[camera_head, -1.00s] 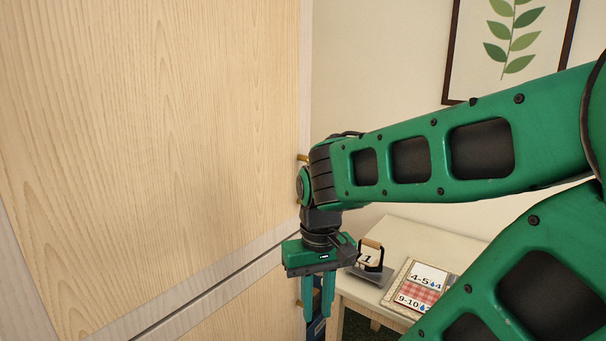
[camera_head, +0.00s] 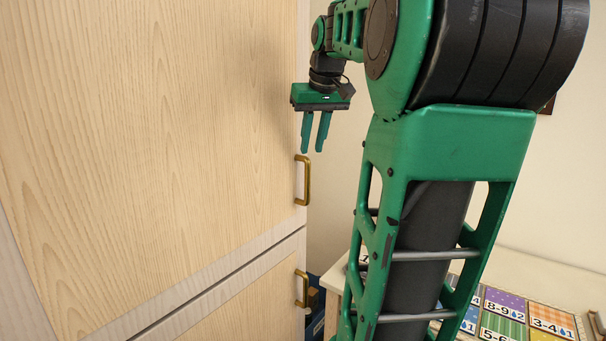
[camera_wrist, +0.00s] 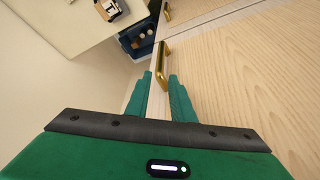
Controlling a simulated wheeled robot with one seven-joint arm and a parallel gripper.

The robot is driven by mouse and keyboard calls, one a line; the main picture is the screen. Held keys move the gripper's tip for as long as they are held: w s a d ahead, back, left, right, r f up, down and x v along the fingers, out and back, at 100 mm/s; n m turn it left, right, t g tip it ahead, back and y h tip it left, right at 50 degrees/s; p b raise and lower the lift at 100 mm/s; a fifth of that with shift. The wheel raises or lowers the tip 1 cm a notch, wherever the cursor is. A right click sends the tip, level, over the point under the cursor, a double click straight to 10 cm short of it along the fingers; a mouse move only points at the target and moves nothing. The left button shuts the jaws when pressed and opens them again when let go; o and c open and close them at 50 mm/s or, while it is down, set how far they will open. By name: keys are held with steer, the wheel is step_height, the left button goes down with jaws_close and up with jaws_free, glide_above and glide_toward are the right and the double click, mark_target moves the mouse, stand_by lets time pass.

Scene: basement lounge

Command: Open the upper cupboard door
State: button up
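The upper cupboard door (camera_head: 150,120) is light wood and is closed in the head view. Its brass handle (camera_head: 302,180) is upright near the door's right edge, just above the seam to the lower door. My gripper (camera_head: 314,150) points down just above and a little right of this handle, with its two fingers apart and nothing between them. In the wrist view the upper handle (camera_wrist: 163,66) shows just beyond and between the fingertips of my gripper (camera_wrist: 160,78). I cannot tell whether a finger touches it.
The lower door (camera_head: 240,310) has its own brass handle (camera_head: 302,288). A table (camera_head: 540,262) with colourful cards (camera_head: 503,312) stands at the lower right. A dark blue crate (camera_wrist: 145,42) is on the floor beside the cupboard. A pale wall is behind.

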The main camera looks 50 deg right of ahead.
mark_target(308, 164)
steer(key=x, duration=0.9)
steer(key=shift+f, duration=0.4)
jaws_close()
